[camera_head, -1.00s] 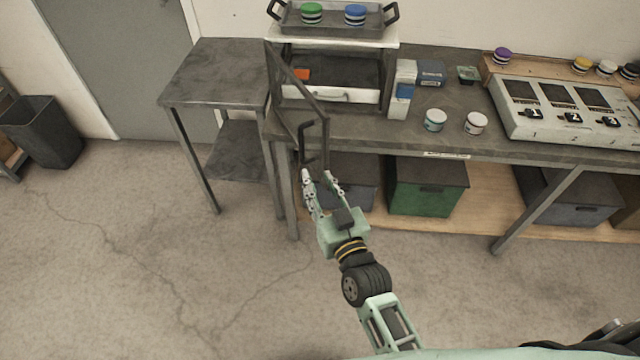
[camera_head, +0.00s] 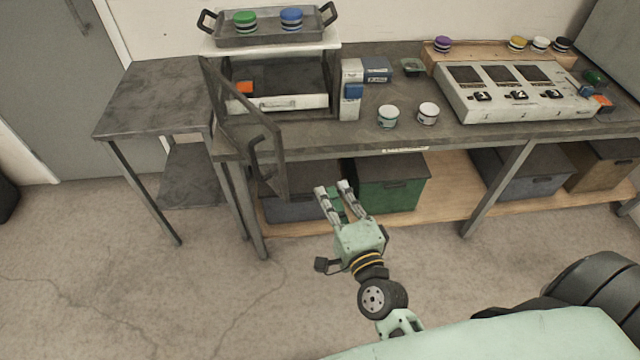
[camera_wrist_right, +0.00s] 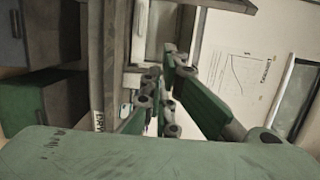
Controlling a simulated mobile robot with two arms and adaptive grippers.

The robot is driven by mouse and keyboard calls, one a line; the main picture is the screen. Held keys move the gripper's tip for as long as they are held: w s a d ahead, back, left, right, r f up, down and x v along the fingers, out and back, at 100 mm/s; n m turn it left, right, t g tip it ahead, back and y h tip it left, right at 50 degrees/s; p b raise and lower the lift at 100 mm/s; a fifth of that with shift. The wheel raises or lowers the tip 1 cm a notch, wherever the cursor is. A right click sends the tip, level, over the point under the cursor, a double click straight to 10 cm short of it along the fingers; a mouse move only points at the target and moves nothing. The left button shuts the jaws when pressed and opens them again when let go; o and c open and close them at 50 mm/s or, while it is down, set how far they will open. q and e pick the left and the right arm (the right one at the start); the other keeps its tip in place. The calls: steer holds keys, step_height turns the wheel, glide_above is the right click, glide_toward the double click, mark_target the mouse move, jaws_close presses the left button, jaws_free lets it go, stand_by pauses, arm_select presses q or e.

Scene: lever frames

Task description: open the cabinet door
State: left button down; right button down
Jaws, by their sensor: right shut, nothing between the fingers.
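The cabinet (camera_head: 290,103) is a pale box with a dark interior, standing on the bench. Its dark-framed door (camera_head: 222,108) stands open at the left side, swung out toward me past the bench's front edge. The door's dark bar handle (camera_head: 257,158) is on its near end. My right gripper (camera_head: 333,188) is below and to the right of the handle, apart from it, in front of the bench. It is shut and empty. Its green fingers also show in the right wrist view (camera_wrist_right: 170,105). My left gripper is not in view.
A tray (camera_head: 270,40) with green and blue round containers sits on the cabinet. A white-blue box (camera_head: 351,90) and two small jars stand right of it. A side table (camera_head: 150,95) is at left. Crates, including a green one (camera_head: 390,185), sit under the bench. Front floor is clear.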

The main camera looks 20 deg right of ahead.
steer(key=w+a+p, duration=0.3)
steer(key=w, duration=0.4)
steer(key=shift+w+a, duration=0.2)
steer(key=shift+w, duration=0.2)
